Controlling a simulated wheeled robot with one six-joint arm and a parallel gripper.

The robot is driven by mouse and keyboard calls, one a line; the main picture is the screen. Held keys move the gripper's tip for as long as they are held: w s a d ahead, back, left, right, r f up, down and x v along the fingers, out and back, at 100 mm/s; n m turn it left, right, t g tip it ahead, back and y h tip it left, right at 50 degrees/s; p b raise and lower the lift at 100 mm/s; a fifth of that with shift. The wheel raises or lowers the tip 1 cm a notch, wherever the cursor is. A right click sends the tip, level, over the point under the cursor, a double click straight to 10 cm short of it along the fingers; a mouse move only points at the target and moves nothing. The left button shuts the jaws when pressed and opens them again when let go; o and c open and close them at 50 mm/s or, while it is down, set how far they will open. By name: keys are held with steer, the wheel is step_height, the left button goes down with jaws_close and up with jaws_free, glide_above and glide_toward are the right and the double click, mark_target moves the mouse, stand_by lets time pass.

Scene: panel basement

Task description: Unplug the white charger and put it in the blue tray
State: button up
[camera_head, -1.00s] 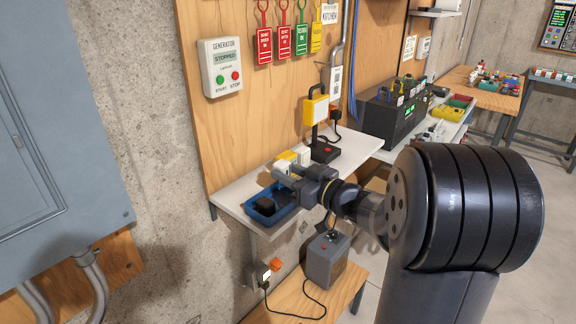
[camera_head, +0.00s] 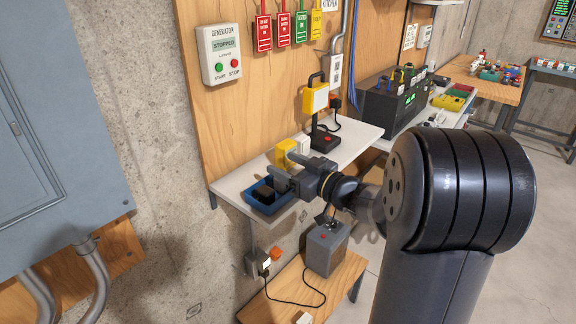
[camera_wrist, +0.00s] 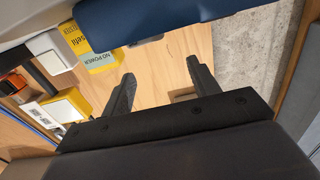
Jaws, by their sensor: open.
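My gripper (camera_head: 284,176) is over the right side of the blue tray (camera_head: 252,203) on the white shelf. In the wrist view its two fingers (camera_wrist: 160,70) are apart with nothing between them. The tray's edge (camera_wrist: 165,15) crosses the top of that view. A dark block (camera_head: 262,190) lies in the tray; my gripper hides part of the inside. I cannot make out the white charger for certain, and it may be hidden behind my gripper. A wall outlet (camera_head: 252,262) under the shelf holds a plug with a black cord.
A yellow block (camera_head: 285,150) and a white block (camera_head: 303,146) stand behind my gripper. A yellow lamp (camera_head: 316,98) on a black base stands further right. Below, a grey box (camera_head: 326,250) sits on a wooden bench, with a white item (camera_head: 303,318) cut off at the bottom edge.

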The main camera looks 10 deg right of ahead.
steer(key=b+v, duration=0.3)
steer(key=v, duration=0.8)
steer(key=shift+a, duration=0.1)
steer(key=p+x, duration=0.3)
steer(key=x, duration=0.7)
steer(key=shift+w+a+r, duration=0.1)
steer(key=shift+w+r, duration=0.05)
steer(key=shift+w+a+r, duration=0.1)
steer(key=shift+w+r, duration=0.05)
steer(key=shift+r, duration=0.55)
steer(key=shift+w+r, duration=0.1)
steer(key=shift+r, duration=0.55)
